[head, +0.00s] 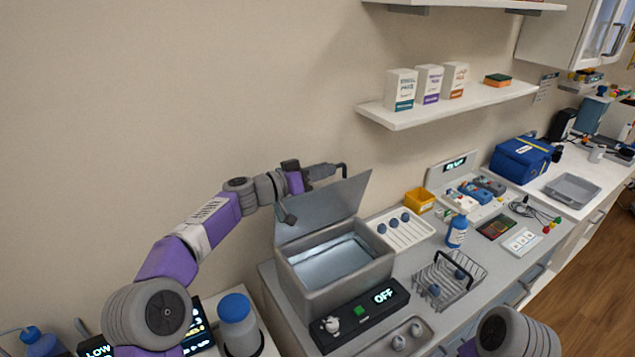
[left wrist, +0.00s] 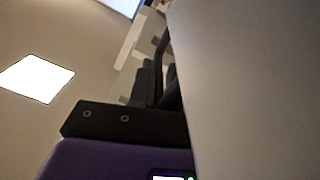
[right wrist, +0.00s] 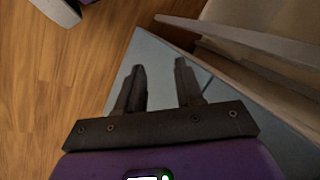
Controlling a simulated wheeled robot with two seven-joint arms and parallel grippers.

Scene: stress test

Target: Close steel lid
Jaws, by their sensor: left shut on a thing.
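The steel lid (head: 325,208) stands raised and tilted at the back of an open steel bath (head: 335,285), whose inside shows pale blue-grey. My left gripper (head: 325,172) is at the lid's upper edge, shut on it by a dark piece that looks like its handle. In the left wrist view the lid (left wrist: 245,90) fills the right side as a grey sheet, and the fingers partly hide the grip. My right gripper (right wrist: 160,85) is open and empty, fingers apart, pointing over a grey-blue surface. In the head view only part of the right arm shows, at the bottom.
A control box (head: 360,315) reading OFF stands in front of the bath. A white rack with dark balls (head: 400,229) and a wire basket (head: 448,280) stand to its right. A blue-capped jar (head: 238,325) stands to the left. A shelf (head: 450,105) hangs above.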

